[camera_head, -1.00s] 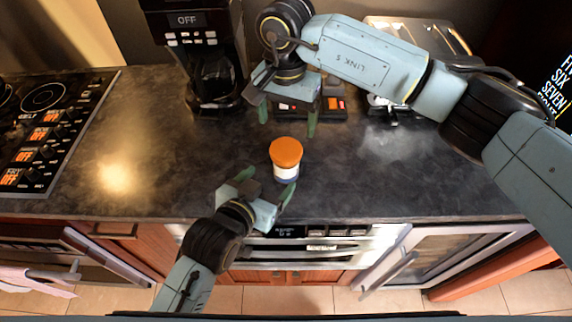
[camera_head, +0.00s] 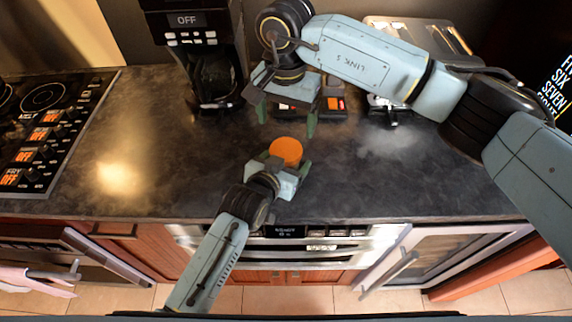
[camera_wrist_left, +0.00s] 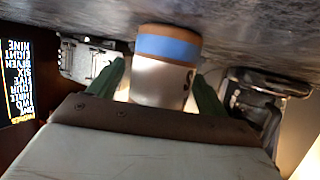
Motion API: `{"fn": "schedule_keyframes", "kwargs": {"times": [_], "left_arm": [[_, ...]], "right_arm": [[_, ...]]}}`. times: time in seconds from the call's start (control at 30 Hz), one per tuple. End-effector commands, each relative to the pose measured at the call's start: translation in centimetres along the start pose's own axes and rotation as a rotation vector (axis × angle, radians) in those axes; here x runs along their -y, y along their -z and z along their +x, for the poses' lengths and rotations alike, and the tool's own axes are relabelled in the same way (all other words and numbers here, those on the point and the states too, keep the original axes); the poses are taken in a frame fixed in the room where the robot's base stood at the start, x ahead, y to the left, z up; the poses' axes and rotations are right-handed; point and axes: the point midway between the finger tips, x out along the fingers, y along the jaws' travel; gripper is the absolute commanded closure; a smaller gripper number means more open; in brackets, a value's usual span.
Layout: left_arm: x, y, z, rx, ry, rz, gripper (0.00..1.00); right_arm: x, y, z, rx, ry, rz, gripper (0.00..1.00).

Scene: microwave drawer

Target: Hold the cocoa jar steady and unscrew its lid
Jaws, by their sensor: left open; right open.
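The cocoa jar has an orange lid (camera_head: 286,151) and stands upright on the dark counter; its body is mostly hidden behind my left gripper in the head view. In the left wrist view the jar's white body with a blue band (camera_wrist_left: 165,75) sits between the fingers. My left gripper (camera_head: 279,164) is open around the jar body, one finger on each side. Whether the fingers touch it I cannot tell. My right gripper (camera_head: 286,121) is open and empty, pointing down, behind and above the jar.
A coffee maker (camera_head: 207,60) stands at the back left, and a cooktop (camera_head: 45,130) lies at the far left. A silver appliance (camera_head: 395,105) is at the back right, behind my right arm. The counter (camera_head: 410,185) right of the jar is clear.

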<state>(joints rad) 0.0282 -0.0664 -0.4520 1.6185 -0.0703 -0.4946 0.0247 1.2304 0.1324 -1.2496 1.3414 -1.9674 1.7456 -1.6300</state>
Motion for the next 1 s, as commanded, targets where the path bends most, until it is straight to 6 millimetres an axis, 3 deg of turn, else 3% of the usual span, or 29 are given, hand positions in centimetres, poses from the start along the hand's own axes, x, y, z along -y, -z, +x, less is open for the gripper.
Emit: {"fn": "schedule_keyframes", "kwargs": {"times": [0.07, 0.63, 0.83, 1.0], "left_arm": [[0.00, 0.01, -0.01, 0.000, 0.000, 0.000, 0.25], [-0.01, -0.02, -0.04, 0.001, 0.000, 0.000, 1.00], [-0.01, -0.03, -0.04, 0.001, 0.000, 0.000, 1.00], [-0.01, -0.03, -0.04, 0.001, 0.000, 0.000, 1.00]], "right_arm": [[0.00, -0.01, 0.00, 0.000, 0.000, 0.000, 0.17], [0.01, 0.00, 0.00, 0.000, 0.000, 0.004, 0.17], [0.09, -0.04, -0.06, -0.002, 0.001, 0.134, 0.17], [0.26, -0.14, -0.14, -0.003, 0.004, 0.407, 0.17]]}}
